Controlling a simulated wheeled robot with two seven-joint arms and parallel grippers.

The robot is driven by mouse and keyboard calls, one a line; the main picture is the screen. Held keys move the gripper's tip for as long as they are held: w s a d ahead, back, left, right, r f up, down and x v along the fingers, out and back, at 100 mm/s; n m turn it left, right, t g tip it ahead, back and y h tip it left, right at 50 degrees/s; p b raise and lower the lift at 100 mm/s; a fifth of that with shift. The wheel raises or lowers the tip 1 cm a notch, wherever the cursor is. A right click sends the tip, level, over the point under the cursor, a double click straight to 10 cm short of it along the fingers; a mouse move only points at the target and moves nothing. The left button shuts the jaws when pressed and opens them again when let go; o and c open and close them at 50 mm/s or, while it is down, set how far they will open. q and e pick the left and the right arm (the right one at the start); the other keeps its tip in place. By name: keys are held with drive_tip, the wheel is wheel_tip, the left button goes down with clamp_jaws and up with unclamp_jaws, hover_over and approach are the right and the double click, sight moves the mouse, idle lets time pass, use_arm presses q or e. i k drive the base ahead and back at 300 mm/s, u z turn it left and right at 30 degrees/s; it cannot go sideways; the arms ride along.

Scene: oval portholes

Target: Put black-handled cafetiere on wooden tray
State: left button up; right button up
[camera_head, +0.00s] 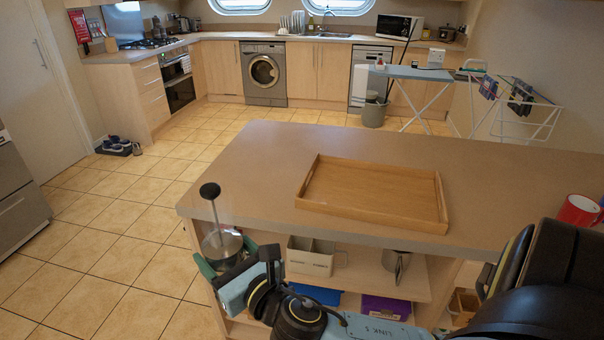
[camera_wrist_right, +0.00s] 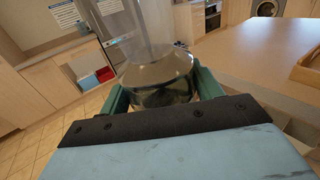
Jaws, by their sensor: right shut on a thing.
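The cafetiere (camera_head: 222,240) has a tall plunger rod with a black knob on top and a grey metal lid or body. My right gripper (camera_head: 224,262) is shut on it and holds it nearly upright beside the counter's front left corner, off the counter top. In the right wrist view the cafetiere (camera_wrist_right: 155,72) sits between the green fingers (camera_wrist_right: 160,90). Its lower part is hidden by the gripper. The wooden tray (camera_head: 375,190) lies empty on the counter, to the right of the cafetiere. My left gripper is not in view.
The counter top (camera_head: 270,155) is clear around the tray. A red mug (camera_head: 578,210) stands at the far right. Shelves below the counter hold a cream container (camera_head: 310,257), a metal jug (camera_head: 397,262) and a purple box (camera_head: 386,306). The counter's left edge is close to the cafetiere.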

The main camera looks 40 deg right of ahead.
sight(367, 179)
drive_tip(key=u, duration=0.4)
drive_tip(key=k, duration=0.9)
drive_tip(key=z, duration=1.25)
drive_tip(key=i, duration=0.4)
